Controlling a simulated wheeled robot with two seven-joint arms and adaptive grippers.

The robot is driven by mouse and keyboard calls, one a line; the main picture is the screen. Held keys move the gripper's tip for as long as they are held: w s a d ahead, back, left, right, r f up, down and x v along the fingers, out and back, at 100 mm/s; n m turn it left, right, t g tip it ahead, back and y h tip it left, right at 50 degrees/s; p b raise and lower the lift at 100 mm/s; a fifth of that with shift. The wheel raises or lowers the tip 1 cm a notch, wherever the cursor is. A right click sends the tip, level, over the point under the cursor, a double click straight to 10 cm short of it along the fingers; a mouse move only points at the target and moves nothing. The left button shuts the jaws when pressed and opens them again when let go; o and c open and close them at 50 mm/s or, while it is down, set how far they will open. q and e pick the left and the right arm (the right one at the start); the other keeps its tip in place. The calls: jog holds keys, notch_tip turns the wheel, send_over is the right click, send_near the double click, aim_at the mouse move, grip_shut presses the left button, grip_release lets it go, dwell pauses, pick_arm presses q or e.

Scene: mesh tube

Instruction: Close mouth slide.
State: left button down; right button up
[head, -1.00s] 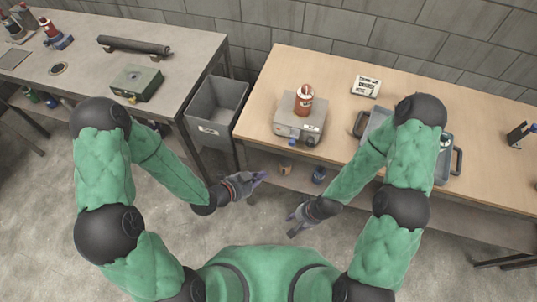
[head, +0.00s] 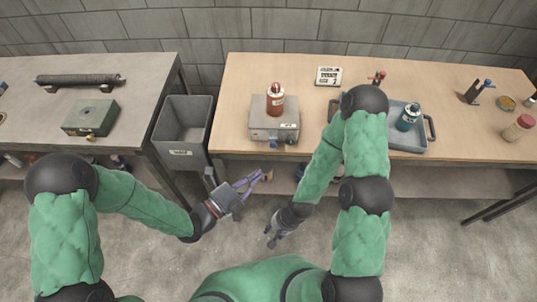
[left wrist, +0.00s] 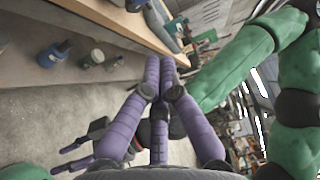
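A dark, long cylinder (head: 80,80), which looks like the mesh tube, lies on low supports at the back of the grey table (head: 140,72) at the far left. Its ends are too small to make out a mouth or slide. My left gripper (head: 265,176) is over the floor in front of the wooden table, far from the cylinder. It has purple fingers, also in the left wrist view (left wrist: 160,65), where two tips lie close together with nothing visible between them. My right gripper (head: 273,240) is lower, over the floor, with its fingers apart and empty.
A green box (head: 91,118) sits on the grey table. A grey bin (head: 181,145) stands between the tables. The wooden table (head: 235,105) holds a scale-like box (head: 273,127) with a red bottle (head: 275,99), and a tray (head: 425,146) with a teal bottle (head: 408,117).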

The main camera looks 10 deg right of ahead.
aim_at(273, 142)
pick_arm(q)
jog(key=w+d+b, duration=0.1)
jog(key=w+d, duration=0.5)
jog(key=shift+w+b, duration=0.25)
jog(key=shift+b, duration=0.05)
jog(key=w+b, duration=0.1)
jog(key=w+d+b, duration=0.1)
jog(key=w, duration=0.1)
jog(key=shift+w+f, duration=0.15)
jog(key=shift+w, duration=0.05)
jog(key=shift+r, duration=0.2)
jog(key=shift+w, duration=0.1)
